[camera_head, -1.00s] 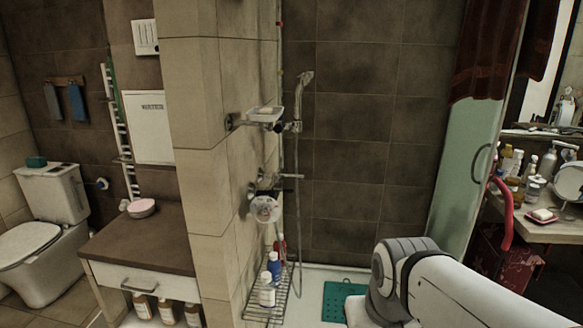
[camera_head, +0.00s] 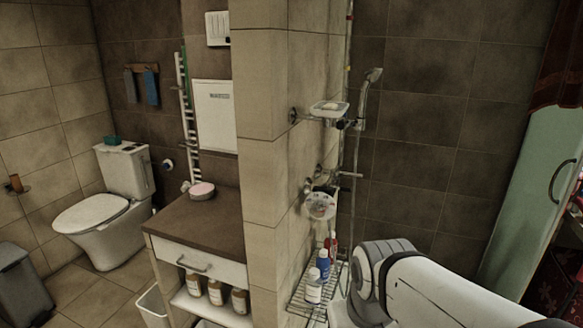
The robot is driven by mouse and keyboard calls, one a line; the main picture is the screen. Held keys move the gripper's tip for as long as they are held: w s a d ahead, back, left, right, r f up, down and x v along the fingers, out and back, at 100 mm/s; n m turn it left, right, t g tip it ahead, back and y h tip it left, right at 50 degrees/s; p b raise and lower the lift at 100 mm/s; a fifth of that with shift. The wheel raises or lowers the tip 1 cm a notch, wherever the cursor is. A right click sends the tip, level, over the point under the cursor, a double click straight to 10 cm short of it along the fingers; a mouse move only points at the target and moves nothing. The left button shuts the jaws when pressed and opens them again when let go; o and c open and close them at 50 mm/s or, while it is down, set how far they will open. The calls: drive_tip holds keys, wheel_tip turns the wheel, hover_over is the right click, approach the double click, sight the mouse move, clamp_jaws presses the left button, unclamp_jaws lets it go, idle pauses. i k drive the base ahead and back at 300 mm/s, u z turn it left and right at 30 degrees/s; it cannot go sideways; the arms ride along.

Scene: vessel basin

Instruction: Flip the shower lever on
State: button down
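The shower lever (camera_head: 349,175) is a thin chrome handle sticking out to the right from the mixer on the tiled side wall, right of the picture's centre. The shower head (camera_head: 373,77) hangs above it on a holder, with a hose running down. A round clear dish (camera_head: 320,206) sits just below and left of the lever. My white and grey arm comes in from the lower right, below and right of the lever. My gripper is not visible, so its state and its distance from the lever do not show.
A soap dish (camera_head: 329,109) juts from the wall above the lever. A wire rack (camera_head: 303,291) with bottles (camera_head: 314,287) stands below. A tiled pillar (camera_head: 262,130) and a brown-topped cabinet (camera_head: 196,226) are on the left. A green glass door (camera_head: 527,190) stands at right.

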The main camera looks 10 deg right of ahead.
sight(334, 172)
drive_tip(key=u, duration=0.95)
drive_tip(key=k, duration=0.6)
drive_tip(key=z, duration=4.15)
drive_tip(key=i, duration=0.15)
drive_tip(key=u, duration=3.1)
drive_tip(key=i, duration=1)
drive_tip(key=z, duration=0.05)
